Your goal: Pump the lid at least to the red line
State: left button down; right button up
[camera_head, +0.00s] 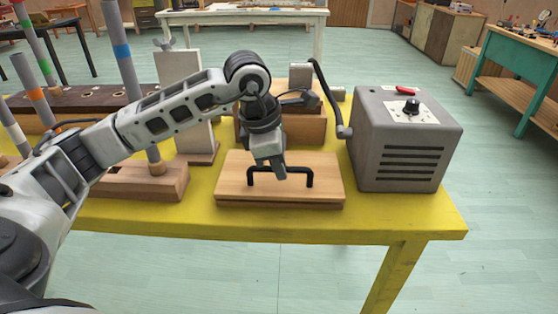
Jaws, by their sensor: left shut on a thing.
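The lid (235,185) is a flat wooden board with a black bar handle (309,178) on top. It lies on a wooden base (280,204) near the front of the yellow table. My left gripper (270,174) points down at the middle of the handle and is shut on it; the fingers hide part of the bar. The lid looks level and low on its base. I cannot make out a red line near it. My right gripper is not in view.
Wooden blocks and upright tubes (124,55) with coloured bands stand to the left. A wooden box (308,127) is behind. The yellow table's front edge (330,232) is close and clear.

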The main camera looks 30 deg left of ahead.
pick_arm(q)
jog(key=shift+s+d, duration=0.15)
jog(key=shift+w+a+r+p, duration=0.15)
jog(key=shift+w+r+p, duration=0.1)
jog(key=shift+r+p, duration=0.25)
jog(key=shift+w+a+r+p, duration=0.15)
jog(key=shift+w+r+p, duration=0.15)
jog(key=shift+r, duration=0.2)
jog(key=shift+a, duration=0.1)
jog(key=shift+w+r, duration=0.1)
jog(key=shift+r, duration=0.05)
jog(key=shift+w+a+r+p, duration=0.25)
jog(key=shift+w+r+p, duration=0.15)
jog(key=shift+r+p, duration=0.1)
jog(key=shift+w+a+r+p, duration=0.25)
jog(key=shift+w+r+p, duration=0.15)
jog(key=shift+r, duration=0.1)
jog(key=shift+f, duration=0.1)
